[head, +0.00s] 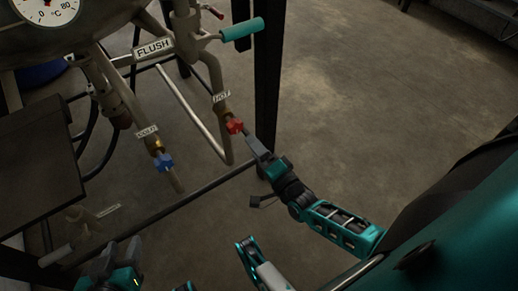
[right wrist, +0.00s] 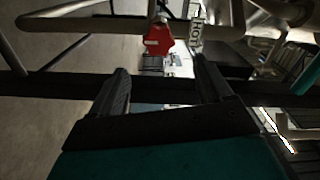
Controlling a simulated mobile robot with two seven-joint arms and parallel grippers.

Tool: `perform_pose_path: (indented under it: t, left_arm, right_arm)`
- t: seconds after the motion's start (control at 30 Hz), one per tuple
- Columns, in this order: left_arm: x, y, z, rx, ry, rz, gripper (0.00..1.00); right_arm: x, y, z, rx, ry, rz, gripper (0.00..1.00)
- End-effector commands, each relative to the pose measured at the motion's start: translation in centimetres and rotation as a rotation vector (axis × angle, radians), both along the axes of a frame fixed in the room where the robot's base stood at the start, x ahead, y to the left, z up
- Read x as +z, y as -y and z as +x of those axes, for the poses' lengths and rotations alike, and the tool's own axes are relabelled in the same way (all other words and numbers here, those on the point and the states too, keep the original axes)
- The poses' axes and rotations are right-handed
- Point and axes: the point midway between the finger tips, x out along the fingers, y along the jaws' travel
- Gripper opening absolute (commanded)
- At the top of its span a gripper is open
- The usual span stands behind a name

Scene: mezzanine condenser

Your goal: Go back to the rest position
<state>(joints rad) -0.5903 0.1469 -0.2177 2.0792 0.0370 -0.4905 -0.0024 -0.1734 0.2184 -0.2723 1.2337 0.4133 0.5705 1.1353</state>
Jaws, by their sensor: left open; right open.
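My right gripper (head: 258,150) reaches in from the right and points at the red valve handle (head: 233,125) on the pipe tagged HOT. In the right wrist view, its two fingers (right wrist: 163,85) are apart with nothing between them. The red handle (right wrist: 158,38) lies just beyond the fingertips, and I cannot tell if they touch it. My left gripper (head: 119,257) is at the bottom left, open, partly cut off by the picture's edge. No object shows in it.
A blue valve handle (head: 163,162) hangs on the second tagged pipe. A teal lever (head: 242,29) and FLUSH label (head: 153,48) are above. A dark frame post (head: 267,80) stands beside my right gripper. A dark tabletop (head: 35,165) is at left. Concrete floor (head: 400,90) is clear at right.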

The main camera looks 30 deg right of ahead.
Motion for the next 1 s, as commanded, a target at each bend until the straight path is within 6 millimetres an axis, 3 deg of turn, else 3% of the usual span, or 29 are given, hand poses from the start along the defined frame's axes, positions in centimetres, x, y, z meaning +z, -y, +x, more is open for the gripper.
perform_pose_path:
  t: [0.43, 0.57, 0.67, 0.8, 1.0]
  left_arm:
    - [-0.1, -0.1, 0.0, -0.001, 0.0, 0.004, 0.43]
    - [-0.1, -0.1, 0.0, -0.002, -0.001, 0.005, 0.43]
    - [-0.1, -0.1, 0.0, -0.002, -0.001, 0.005, 0.43]
    - [-0.1, -0.1, 0.0, -0.002, -0.001, 0.005, 0.43]
    - [0.0, -0.1, 0.0, -0.003, -0.001, 0.005, 0.43]
  right_arm:
    - [0.0, 0.0, 0.0, 0.001, 0.0, -0.002, 0.79]
    - [0.1, -1.1, -0.5, 0.028, -0.026, -0.068, 0.79]
    - [0.4, -3.1, -1.6, 0.089, -0.075, -0.221, 0.79]
    - [1.4, -6.2, -4.2, 0.222, -0.153, -0.556, 0.79]
    - [3.3, -7.9, -7.7, 0.386, -0.218, -0.969, 0.79]
